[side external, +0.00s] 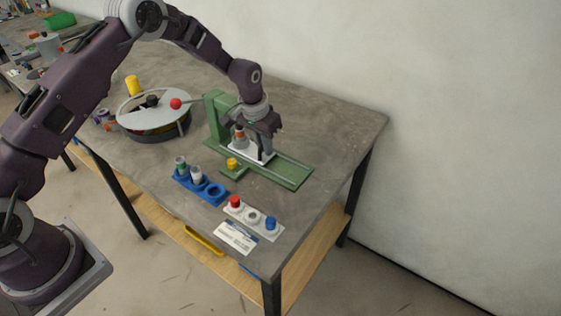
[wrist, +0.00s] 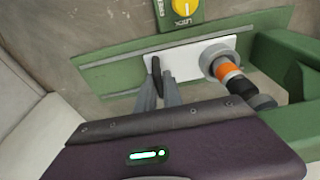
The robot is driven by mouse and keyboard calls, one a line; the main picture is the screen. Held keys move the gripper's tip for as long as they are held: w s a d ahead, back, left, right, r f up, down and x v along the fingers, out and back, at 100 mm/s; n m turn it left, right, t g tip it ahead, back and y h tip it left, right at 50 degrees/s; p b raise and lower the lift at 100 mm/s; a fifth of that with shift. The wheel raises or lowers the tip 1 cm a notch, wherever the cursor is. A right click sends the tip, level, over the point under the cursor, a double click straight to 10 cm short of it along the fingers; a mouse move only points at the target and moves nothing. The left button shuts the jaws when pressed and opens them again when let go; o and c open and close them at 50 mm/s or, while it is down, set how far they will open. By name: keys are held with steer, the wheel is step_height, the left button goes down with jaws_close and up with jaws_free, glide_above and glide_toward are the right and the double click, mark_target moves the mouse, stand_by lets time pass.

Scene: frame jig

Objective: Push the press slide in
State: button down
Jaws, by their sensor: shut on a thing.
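The press slide is a white plate (wrist: 192,62) on a green rail (wrist: 112,78). In the side view the slide (side external: 240,156) lies on the green press base (side external: 290,174), beside the press's green upright (side external: 215,112). My gripper (side external: 264,156) reaches down onto the slide's right part. In the wrist view my gripper (wrist: 161,76) is shut on a small dark upright handle (wrist: 156,65) on the slide. A grey fixture with an orange band (wrist: 228,70) stands on the slide, close to the upright; it also shows in the side view (side external: 239,134).
A yellow knob (side external: 232,163) sits on the press's near side. A blue rack (side external: 199,185) with cylinders and a white tray (side external: 250,216) with coloured caps lie in front. The table's right side is clear.

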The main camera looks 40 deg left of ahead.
steer(key=c, duration=1.5)
jaws_free()
steer(key=shift+r, duration=3.5)
